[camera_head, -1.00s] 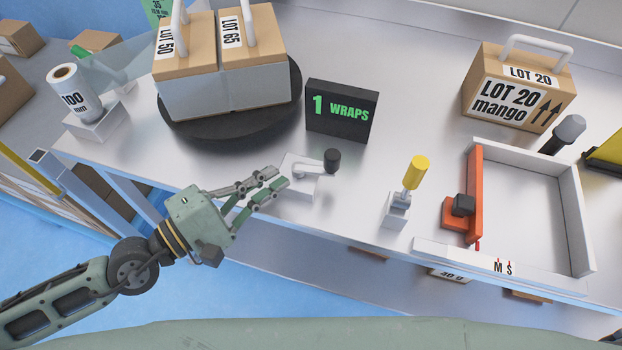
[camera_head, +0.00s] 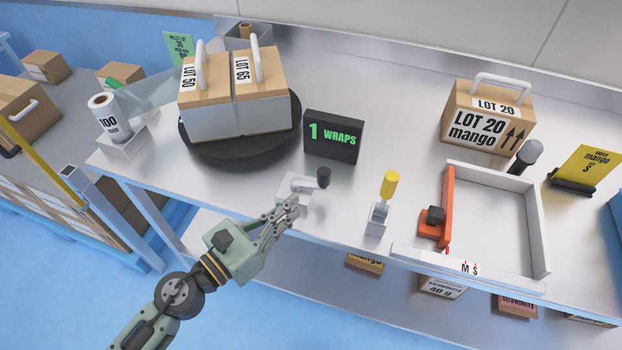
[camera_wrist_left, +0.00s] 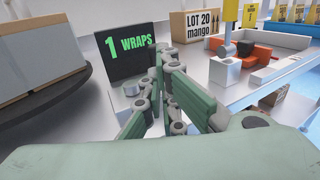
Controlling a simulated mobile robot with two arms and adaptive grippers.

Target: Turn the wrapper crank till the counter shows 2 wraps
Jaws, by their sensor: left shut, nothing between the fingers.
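The wrapper crank (camera_head: 304,186) sits near the bench's front edge, a light arm with a dark knob (camera_head: 323,177) at its right end. The counter (camera_head: 333,137) behind it reads 1 WRAPS; it also shows in the left wrist view (camera_wrist_left: 119,49). The turntable (camera_head: 215,150) to the left carries two boxes, LOT 50 (camera_head: 206,108) and LOT 65 (camera_head: 259,100), with film around their lower parts. My left gripper (camera_head: 293,203) is shut and empty at the front of the crank base; whether it touches cannot be told. In the wrist view its fingers partly hide the crank. My right gripper is not in view.
A film roll (camera_head: 109,117) stands at the bench's left end. Right of the crank are a yellow-handled lever (camera_head: 388,187) and a white-walled frame (camera_head: 537,235) with an orange bar (camera_head: 447,208). The LOT 20 mango box (camera_head: 480,129) stands behind the frame.

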